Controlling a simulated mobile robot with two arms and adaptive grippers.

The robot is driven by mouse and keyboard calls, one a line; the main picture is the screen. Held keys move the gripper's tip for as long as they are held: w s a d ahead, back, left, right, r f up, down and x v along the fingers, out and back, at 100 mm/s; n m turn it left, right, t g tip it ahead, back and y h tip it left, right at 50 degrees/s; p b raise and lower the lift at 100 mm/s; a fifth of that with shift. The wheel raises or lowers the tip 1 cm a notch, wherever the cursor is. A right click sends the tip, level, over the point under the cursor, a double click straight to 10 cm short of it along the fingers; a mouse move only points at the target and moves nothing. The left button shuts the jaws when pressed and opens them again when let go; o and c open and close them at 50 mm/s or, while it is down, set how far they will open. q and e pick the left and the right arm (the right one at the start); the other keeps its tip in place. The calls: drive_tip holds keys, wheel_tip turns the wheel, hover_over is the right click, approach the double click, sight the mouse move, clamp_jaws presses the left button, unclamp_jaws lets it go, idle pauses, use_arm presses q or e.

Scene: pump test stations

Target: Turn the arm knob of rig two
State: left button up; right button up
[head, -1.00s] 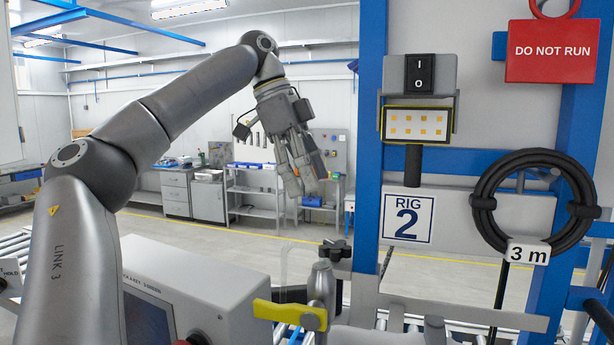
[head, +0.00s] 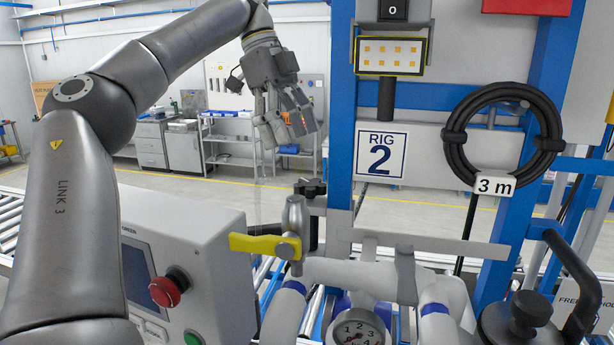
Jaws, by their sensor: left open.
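The rig label (head: 381,154) reads RIG 2 on the blue-framed stand. A dark lobed knob (head: 310,187) shows below and left of the label, above a grey fitting with a yellow lever (head: 256,243). It looks like the arm knob, but I cannot tell for sure. My left gripper (head: 287,128) hangs above and slightly left of this knob, fingers pointing down, open and empty. It is apart from the knob; the depth between them is hard to judge. My right gripper is not in view.
A grey console with a red stop button (head: 170,287) stands at lower left, partly behind my left arm. A pressure gauge (head: 357,332) and pale pipes fill the lower middle. A coiled black hose (head: 463,165) hangs at right. A black-handled lid (head: 519,320) is at lower right.

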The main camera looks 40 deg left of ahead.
sight(310, 183)
use_arm(q)
drive_tip(key=x, duration=0.9)
drive_tip(key=shift+r, duration=0.1)
drive_tip(key=c, duration=1)
drive_tip(key=shift+s+n+t+y, duration=0.15)
drive_tip(key=shift+n+t, duration=0.25)
drive_tip(key=shift+n, duration=0.8)
drive_tip(key=shift+w+n+t+y, duration=0.15)
drive_tip(key=shift+n+t, duration=0.25)
drive_tip(key=shift+n, duration=0.8)
drive_tip(key=shift+s, duration=0.1)
drive_tip(key=o, duration=1)
drive_tip(key=shift+d, duration=0.1)
drive_tip(key=v, duration=1.2)
